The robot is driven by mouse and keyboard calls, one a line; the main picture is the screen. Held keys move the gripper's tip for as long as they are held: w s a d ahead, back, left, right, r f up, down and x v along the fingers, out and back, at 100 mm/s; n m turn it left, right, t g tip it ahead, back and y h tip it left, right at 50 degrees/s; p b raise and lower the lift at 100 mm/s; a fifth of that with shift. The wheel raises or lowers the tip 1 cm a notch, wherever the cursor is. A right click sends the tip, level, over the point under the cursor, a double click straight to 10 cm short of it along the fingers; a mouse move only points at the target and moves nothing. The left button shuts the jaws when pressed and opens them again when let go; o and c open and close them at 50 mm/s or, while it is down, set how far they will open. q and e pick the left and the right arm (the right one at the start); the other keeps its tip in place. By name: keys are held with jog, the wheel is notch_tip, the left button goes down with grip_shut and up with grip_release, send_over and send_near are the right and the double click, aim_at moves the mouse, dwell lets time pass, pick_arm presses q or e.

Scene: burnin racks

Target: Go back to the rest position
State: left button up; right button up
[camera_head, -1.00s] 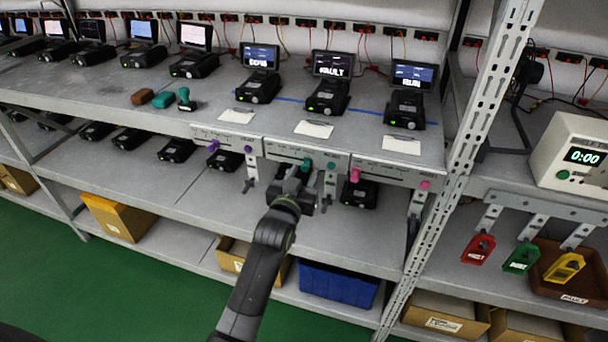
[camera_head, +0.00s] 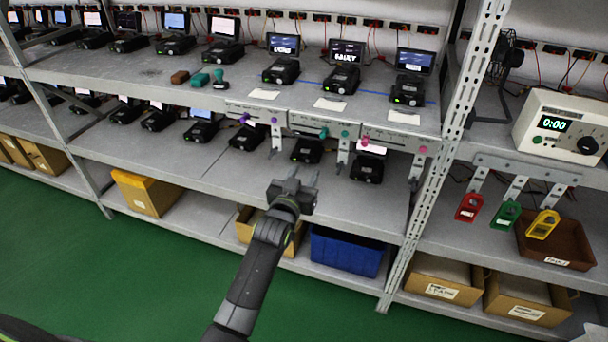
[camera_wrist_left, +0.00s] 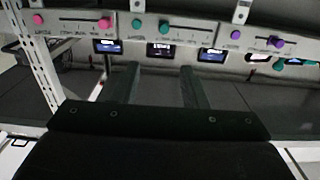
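My left gripper (camera_head: 305,178) is in front of the rack, below the slider panels and above the lower shelf. Its two fingers are spread with nothing between them; the open fingers also show in the left wrist view (camera_wrist_left: 158,85). The middle slider panel (camera_head: 310,125) with its teal knob (camera_head: 323,132) hangs from the upper shelf edge beyond the gripper, apart from it. The panel to its right has a pink knob (camera_head: 365,141), and the one to its left a purple knob (camera_head: 244,118). My right gripper is not visible.
Burn-in devices stand on the upper shelf (camera_head: 190,75); one screen (camera_head: 347,52) reads FAULT. A perforated rack post (camera_head: 440,160) stands to the right. Red, green and yellow tags (camera_head: 506,215) hang beyond it. A blue bin (camera_head: 345,252) sits low. The green floor (camera_head: 110,265) is clear at left.

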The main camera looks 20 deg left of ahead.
pick_arm(q)
jog(key=s+a+f+g, duration=0.25)
jog(key=s+f, duration=0.25)
jog(key=f, duration=0.7)
jog(key=s+a+f+g+y+b, duration=0.1)
jog(key=s+a+f+g, duration=0.3)
jog(key=f, duration=0.7)
jog(key=s+f+g, duration=0.1)
jog(key=s+f, duration=0.6)
jog(key=f, duration=0.5)
jog(key=s+a+f+g+b, duration=0.1)
jog(key=s+a+f+g, duration=0.15)
jog(key=s+f, duration=0.6)
jog(key=s+a+f+g, duration=0.1)
jog(key=s+f+g, duration=0.2)
jog(key=s+f, duration=0.55)
jog(key=s+a+f+g, duration=0.1)
jog(key=s+f+g, duration=0.1)
jog(key=s, duration=1)
jog(key=s+a+f+n+g+y, duration=0.1)
jog(key=s+f, duration=0.1)
jog(key=s, duration=1)
jog(key=shift+g+b, duration=0.4)
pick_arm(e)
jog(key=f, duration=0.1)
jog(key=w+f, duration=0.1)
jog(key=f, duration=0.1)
